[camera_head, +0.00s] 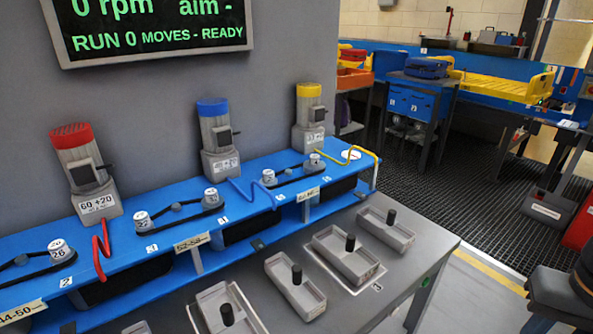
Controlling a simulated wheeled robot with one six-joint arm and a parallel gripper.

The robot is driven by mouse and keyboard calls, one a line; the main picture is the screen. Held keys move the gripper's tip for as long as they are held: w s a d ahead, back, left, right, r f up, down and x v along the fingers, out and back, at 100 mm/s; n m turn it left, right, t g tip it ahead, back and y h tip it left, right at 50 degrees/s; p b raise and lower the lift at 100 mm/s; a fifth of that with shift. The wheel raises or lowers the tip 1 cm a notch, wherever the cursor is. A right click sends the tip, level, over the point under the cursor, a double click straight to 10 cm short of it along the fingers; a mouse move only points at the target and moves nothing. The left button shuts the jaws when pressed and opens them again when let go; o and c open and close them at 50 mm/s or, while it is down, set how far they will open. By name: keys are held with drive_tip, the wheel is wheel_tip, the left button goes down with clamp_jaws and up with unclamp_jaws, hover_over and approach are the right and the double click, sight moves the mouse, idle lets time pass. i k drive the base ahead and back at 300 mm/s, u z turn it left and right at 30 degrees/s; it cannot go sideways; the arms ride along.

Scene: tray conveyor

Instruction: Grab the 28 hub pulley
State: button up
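White-topped hub pulleys with small number labels sit along the blue conveyor-like bench (110,240). The front-left pulley (62,252) has a label that looks like 26, but it is too small to be sure it is not 28. Further along are a pulley (143,219) and another pulley (211,197), each on a dark belt, with labels too small to read surely. Two more small pulleys (268,177) and (315,160) stand at the far end. None can be firmly read as 28.
Grey trays (384,236) with black upright pegs lie on the grey table (420,262). Motors with a red cap (71,136), a blue cap (212,107) and a yellow cap (309,90) stand behind the bench. A display (150,25) hangs above. Open dark-matted floor (450,190) lies to the right.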

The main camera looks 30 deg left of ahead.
sight(268, 179)
drive_tip(key=u, duration=0.1)
drive_tip(key=i, duration=0.6)
drive_tip(key=u, duration=0.85)
drive_tip(key=i, duration=0.4)
drive_tip(key=u, duration=0.35)
